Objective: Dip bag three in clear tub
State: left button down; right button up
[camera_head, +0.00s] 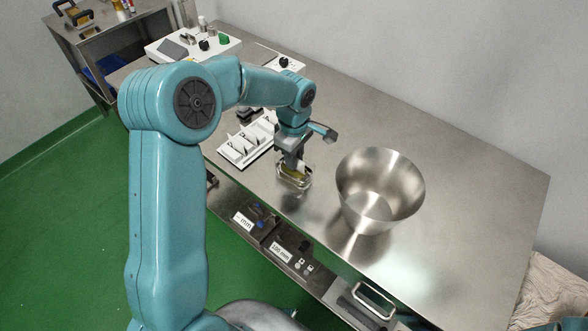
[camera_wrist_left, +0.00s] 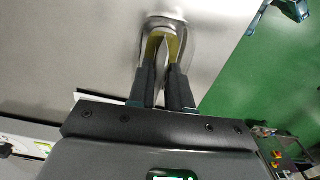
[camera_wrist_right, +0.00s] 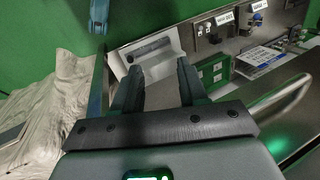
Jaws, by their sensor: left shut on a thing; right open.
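The clear tub (camera_head: 307,184) stands near the front edge of the steel table and holds yellowish liquid. It also shows in the left wrist view (camera_wrist_left: 192,50). My left gripper (camera_head: 294,164) points down over the tub and is shut on a thin pale bag (camera_wrist_left: 166,52), mostly hidden between the fingers. The bag's lower part is at or in the tub; how deep I cannot tell. A white rack (camera_head: 232,152) with several white bags stands left of the tub. My right gripper (camera_wrist_right: 158,85) is open and empty, away from the tub.
A large steel bowl (camera_head: 381,205) stands right of the tub. White boxes with knobs (camera_head: 190,47) stand at the back left. The table (camera_head: 480,215) is clear right of the bowl. Labelled bins (camera_head: 250,222) sit on a shelf below the front edge.

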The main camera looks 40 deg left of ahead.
pick_arm(q)
jog(key=shift+r+p, duration=1.25)
jog(key=shift+r, duration=0.85)
jog(key=shift+r+p, duration=1.7)
jog(key=shift+r, duration=0.8)
